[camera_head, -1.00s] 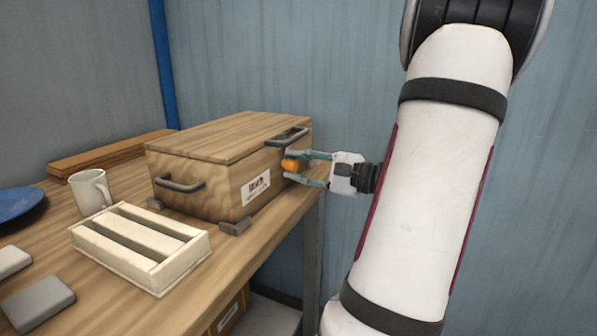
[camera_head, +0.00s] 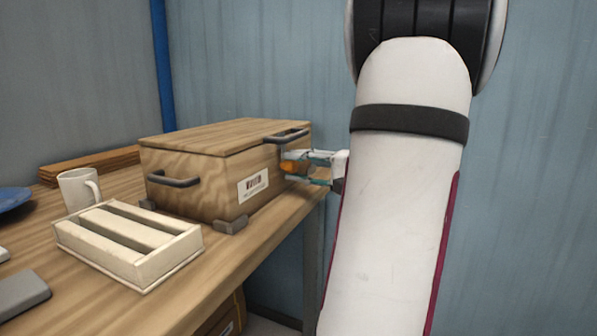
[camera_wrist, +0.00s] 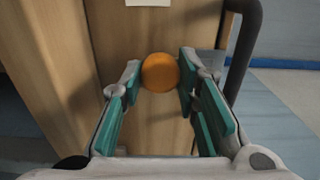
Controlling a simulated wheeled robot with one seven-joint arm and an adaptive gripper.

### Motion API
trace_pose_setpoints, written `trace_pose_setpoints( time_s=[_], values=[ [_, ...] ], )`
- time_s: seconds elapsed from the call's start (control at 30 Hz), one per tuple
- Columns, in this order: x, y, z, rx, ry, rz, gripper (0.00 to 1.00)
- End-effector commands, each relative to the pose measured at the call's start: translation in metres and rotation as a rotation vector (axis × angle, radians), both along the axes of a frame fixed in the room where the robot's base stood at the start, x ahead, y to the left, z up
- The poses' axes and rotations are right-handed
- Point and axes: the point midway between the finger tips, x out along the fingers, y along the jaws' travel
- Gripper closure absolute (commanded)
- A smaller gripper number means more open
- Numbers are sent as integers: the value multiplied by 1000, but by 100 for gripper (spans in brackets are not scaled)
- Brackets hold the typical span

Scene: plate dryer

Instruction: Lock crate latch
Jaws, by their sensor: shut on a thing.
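The wooden crate (camera_head: 205,172) stands lidded and closed on the table, with a white label and dark handles. Its orange round latch knob (camera_head: 289,167) is on the right-hand side, below a dark handle (camera_head: 287,136). In the wrist view the knob (camera_wrist: 160,72) sits between my fingertips, against the crate's wooden face (camera_wrist: 140,30). My gripper (camera_head: 299,168) is shut on the knob, one finger on each side; it also shows in the wrist view (camera_wrist: 162,82). My arm hides the gripper's rear. The latch mechanism behind the knob is hidden, so I cannot tell its position.
A white slatted rack (camera_head: 128,245), a white mug (camera_head: 79,190), a blue plate (camera_head: 12,198) and grey blocks (camera_head: 20,293) share the table (camera_head: 215,272). Blue wall panels stand behind; the right side past the table edge is open.

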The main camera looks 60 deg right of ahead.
Motion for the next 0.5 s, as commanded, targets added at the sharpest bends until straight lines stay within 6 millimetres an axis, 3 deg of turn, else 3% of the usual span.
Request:
trace_pose_setpoints(
  time_s=[0.33, 0.37, 0.43, 0.5],
  values=[
    [0, 1, 0, -3, 0, 2, 99],
    [0, 1, 0, -3, 0, 2, 69],
    [0, 0, 0, -3, 0, 2, 53],
    [0, 0, 0, -2, 0, 2, 50]
  ],
)
